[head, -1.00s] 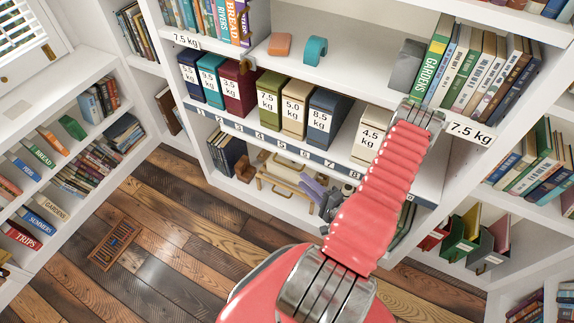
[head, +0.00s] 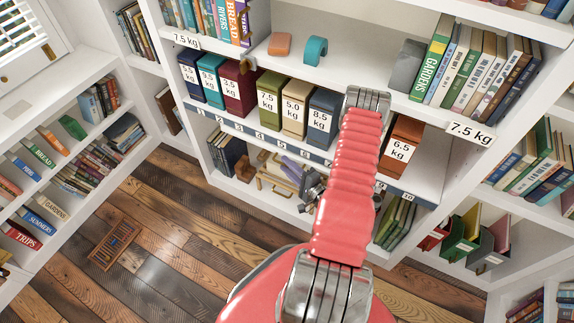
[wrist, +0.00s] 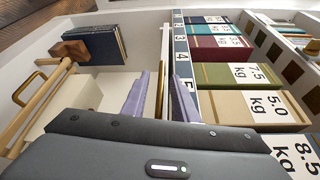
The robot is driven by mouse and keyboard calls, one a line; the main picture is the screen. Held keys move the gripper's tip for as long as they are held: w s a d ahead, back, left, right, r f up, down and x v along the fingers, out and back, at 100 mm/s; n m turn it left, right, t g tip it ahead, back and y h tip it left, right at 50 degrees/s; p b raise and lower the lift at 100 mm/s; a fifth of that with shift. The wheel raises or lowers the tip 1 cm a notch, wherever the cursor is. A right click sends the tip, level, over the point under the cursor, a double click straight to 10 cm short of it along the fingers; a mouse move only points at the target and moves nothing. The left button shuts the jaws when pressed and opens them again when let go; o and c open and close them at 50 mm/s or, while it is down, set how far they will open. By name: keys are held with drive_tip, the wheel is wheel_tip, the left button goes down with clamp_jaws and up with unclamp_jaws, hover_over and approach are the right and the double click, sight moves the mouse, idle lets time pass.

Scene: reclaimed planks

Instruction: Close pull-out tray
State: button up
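The pull-out tray (head: 278,184) is a pale wooden piece with brass handles, low in the bottom bay of the bookcase. In the wrist view its pale front rail (wrist: 36,108) and a curved brass handle show at the left, pulled out in front of the shelf. A cream block (wrist: 78,100) sits behind the rail. My gripper (head: 292,168) is at the tray's back right in the head view, partly hidden by my arm. In the wrist view its lilac fingers (wrist: 160,98) are apart, with a thin brass bar seen between them; I cannot tell if they touch it.
Numbered weight boxes (head: 270,98) stand on the shelf above, behind a labelled shelf edge (head: 262,137). Dark books (wrist: 92,45) and a brown wooden piece (wrist: 68,50) are beside the tray. The plank floor (head: 190,225) in front is mostly clear, with a small slatted mat (head: 115,244).

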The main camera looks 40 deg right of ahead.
drive_tip(key=shift+w, duration=0.35)
drive_tip(key=c, duration=0.6)
clamp_jaws()
drive_tip(key=shift+f, duration=0.15)
idle(0.6)
